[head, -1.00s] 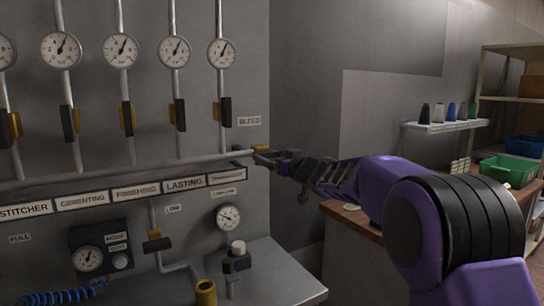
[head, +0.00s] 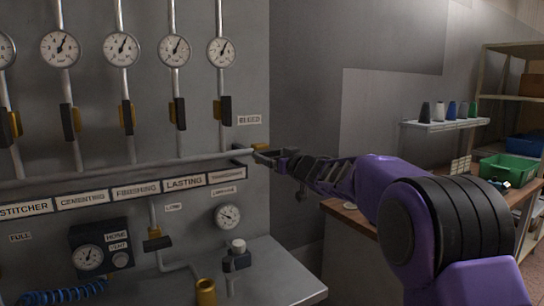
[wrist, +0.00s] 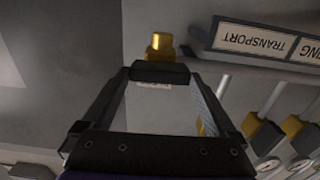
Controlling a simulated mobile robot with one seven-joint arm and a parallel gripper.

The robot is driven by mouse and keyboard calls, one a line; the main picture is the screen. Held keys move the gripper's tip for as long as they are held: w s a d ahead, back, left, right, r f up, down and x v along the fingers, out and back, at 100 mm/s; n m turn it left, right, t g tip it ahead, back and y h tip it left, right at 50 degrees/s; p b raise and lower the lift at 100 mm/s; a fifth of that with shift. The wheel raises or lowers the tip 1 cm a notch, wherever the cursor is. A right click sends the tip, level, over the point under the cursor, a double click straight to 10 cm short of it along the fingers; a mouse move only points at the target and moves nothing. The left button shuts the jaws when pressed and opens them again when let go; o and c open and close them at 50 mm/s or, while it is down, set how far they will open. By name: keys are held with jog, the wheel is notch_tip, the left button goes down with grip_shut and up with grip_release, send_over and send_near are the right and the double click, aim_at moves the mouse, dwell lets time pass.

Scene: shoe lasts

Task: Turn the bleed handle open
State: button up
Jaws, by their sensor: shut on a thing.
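The bleed valve's brass body (head: 261,147) is at the right end of the long horizontal pipe, just below the BLEED label (head: 249,119). The brass part (wrist: 160,44) also shows in the wrist view, just beyond my fingertips. A dark bleed handle (wrist: 160,68) lies crosswise between the two fingers there. My gripper (head: 268,157) reaches in from the right and is shut on the handle. The fingers partly hide the handle in the head view, so its exact angle is hard to tell there.
The panel holds several gauges and dark-handled valves left of the bleed valve. A label strip (head: 123,193) runs under the pipe. A grey ledge (head: 268,272) juts out below. The wall right of the panel is bare; a shelf with cones (head: 445,125) stands farther right.

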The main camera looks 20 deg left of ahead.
jog(key=shift+n, duration=0.4)
jog(key=n, duration=0.4)
jog(key=n+b, duration=0.1)
jog(key=n, duration=0.3)
jog(key=shift+f+n, duration=0.15)
jog(key=shift+n, duration=0.15)
jog(key=n+b, duration=0.1)
jog(key=n, duration=0.3)
jog(key=shift+a+b, duration=0.1)
jog(key=shift+b, duration=0.3)
jog(key=shift+n+b, duration=0.5)
jog(key=shift+n, duration=1.7)
jog(key=o, duration=1)
jog(key=shift+s, duration=0.1)
